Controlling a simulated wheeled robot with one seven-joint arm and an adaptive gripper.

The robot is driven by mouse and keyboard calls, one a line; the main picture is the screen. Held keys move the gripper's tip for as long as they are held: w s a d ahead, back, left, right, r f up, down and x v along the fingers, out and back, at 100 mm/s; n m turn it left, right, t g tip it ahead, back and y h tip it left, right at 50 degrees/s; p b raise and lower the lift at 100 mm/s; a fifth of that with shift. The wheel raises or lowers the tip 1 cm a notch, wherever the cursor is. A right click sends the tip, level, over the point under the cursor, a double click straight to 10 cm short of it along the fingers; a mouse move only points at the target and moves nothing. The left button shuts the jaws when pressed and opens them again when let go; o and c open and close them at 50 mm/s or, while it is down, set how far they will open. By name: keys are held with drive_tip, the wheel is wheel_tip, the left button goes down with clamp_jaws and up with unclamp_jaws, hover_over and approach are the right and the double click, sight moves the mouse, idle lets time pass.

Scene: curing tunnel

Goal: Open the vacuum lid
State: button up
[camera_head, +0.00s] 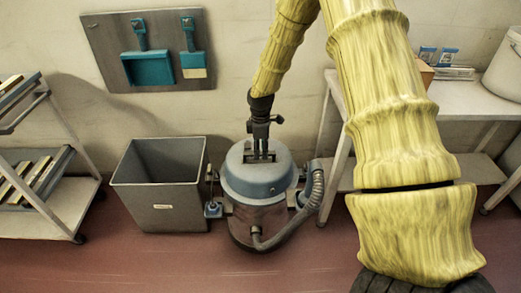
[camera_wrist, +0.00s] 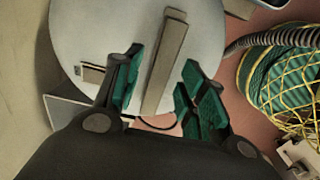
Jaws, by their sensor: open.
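The vacuum (camera_head: 262,200) stands on the floor in the middle of the head view, with a metal drum and a grey-blue round lid (camera_head: 238,178). The lid looks shut. The lid also fills the top of the wrist view (camera_wrist: 90,35), with a raised bar handle (camera_wrist: 164,65) across it. My gripper (camera_head: 262,152) points down over the lid. In the wrist view my gripper (camera_wrist: 160,85) is open, with one green-padded finger on each side of the bar handle. I cannot tell whether the fingers touch it.
A grey bin (camera_head: 160,185) stands just left of the vacuum. A ribbed hose (camera_head: 312,195) runs down its right side. A white table (camera_head: 470,100) is at the right and a shelf trolley (camera_head: 60,200) at the left. A tool board (camera_head: 150,50) hangs on the wall.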

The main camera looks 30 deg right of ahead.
drive_tip(key=shift+f, duration=0.1)
clamp_jaws()
idle(0.3)
